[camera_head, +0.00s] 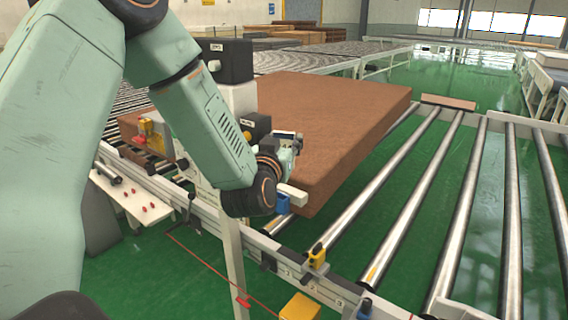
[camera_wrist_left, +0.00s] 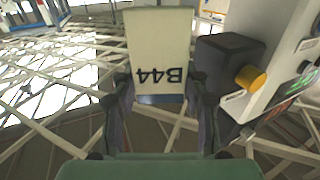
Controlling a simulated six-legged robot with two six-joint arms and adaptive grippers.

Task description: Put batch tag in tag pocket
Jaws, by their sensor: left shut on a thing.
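The batch tag (camera_wrist_left: 155,35) is a cream plate with B44 on it, upside down in the left wrist view. My left gripper (camera_wrist_left: 160,92) is shut on its lower end. In the head view, the left gripper (camera_head: 286,165) is beside the front corner of the brown mattress, partly hidden by my arm. A pale block end (camera_head: 292,194), which looks like the tag, sticks out there. A small blue part (camera_head: 283,205) shows just below it at the conveyor rail; I cannot tell whether it is the tag pocket or whether they touch. My right gripper is out of view.
The brown mattress (camera_head: 340,130) lies on the roller conveyor (camera_head: 455,200). A white post with a dark box (camera_head: 228,60) stands behind my arm. A dark box with a yellow knob (camera_wrist_left: 230,70) is close right of the tag. A yellow clamp (camera_head: 317,256) sits on the front rail.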

